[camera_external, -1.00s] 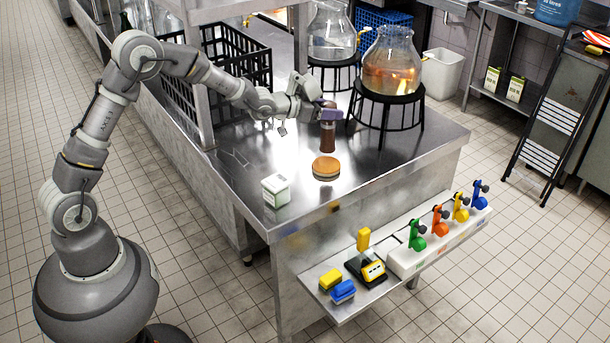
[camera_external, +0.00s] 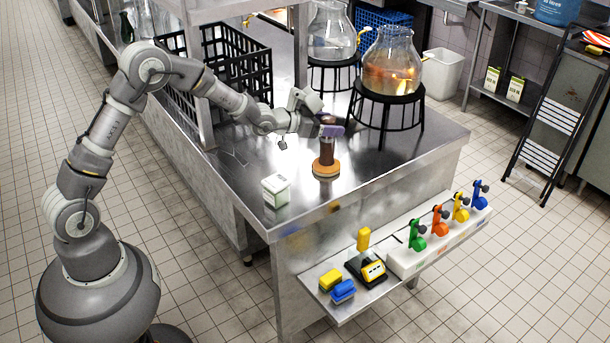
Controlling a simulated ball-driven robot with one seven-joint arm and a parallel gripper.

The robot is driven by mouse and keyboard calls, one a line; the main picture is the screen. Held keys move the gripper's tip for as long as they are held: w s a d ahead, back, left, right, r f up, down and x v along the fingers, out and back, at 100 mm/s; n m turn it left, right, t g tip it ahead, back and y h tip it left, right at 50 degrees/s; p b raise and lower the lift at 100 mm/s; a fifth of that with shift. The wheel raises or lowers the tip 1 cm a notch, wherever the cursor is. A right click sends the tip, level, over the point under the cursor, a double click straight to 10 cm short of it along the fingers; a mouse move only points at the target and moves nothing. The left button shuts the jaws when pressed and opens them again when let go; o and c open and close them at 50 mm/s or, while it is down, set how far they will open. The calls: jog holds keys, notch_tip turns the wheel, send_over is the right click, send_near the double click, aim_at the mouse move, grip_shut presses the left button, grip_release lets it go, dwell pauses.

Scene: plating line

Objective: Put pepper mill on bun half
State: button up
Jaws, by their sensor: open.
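The brown pepper mill (camera_external: 326,152) stands upright on the bun half (camera_external: 326,171), which lies on the steel counter near its front. The mill hides the middle of the bun's top, and the bun's rim shows around the mill's base. My gripper (camera_external: 331,131), with purple fingers, is at the top of the mill. Its jaws are open. The fingers cover the mill's top, and I cannot tell whether they still touch it.
A white box (camera_external: 276,190) stands left of the bun on the steel counter (camera_external: 240,185). Glass jars on black stands (camera_external: 388,98) are behind and to the right. A black crate (camera_external: 228,70) is at the back left. The counter right of the bun is clear.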

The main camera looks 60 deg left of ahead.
jog(key=shift+s+r, duration=0.1)
jog(key=shift+r, duration=0.15)
jog(key=p+v, duration=0.3)
jog(key=v, duration=0.9)
notch_tip(320, 180, up, 26)
jog(key=a+n+y, duration=0.1)
jog(key=a+y, duration=0.1)
jog(key=y, duration=0.1)
jog(key=s+d+r+n+t, duration=0.1)
jog(key=s+r, duration=1.7)
jog(key=r, duration=0.3)
jog(key=shift+d, duration=0.35)
jog(key=shift+s, duration=0.1)
